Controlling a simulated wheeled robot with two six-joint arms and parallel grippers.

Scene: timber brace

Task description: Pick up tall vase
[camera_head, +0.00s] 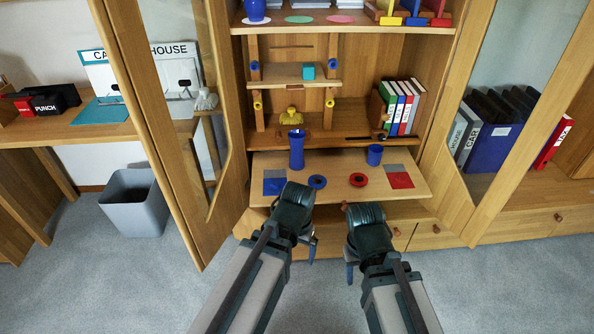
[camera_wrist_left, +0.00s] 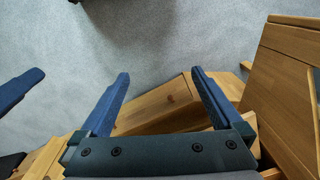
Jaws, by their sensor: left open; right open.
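The tall vase (camera_head: 296,150) is a dark blue, upright, slim vessel on the left part of the pull-out board in the cabinet. My left gripper (camera_head: 296,240) is in front of the board, below and nearer than the vase, pointing down. In the left wrist view, its blue fingers (camera_wrist_left: 161,78) are spread apart, with only floor and a drawer front between them. My right gripper (camera_head: 366,262) is also in front of the board, to the right, open and empty. Both grippers are apart from the vase, and its full height is visible.
A shorter blue cup (camera_head: 374,155) stands to the right on the board (camera_head: 335,165). Blue and red rings and squares lie near the board's front. Books (camera_head: 405,105) and a yellow object (camera_head: 291,117) sit on the shelf behind. An open glass door (camera_head: 170,120) stands at left.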

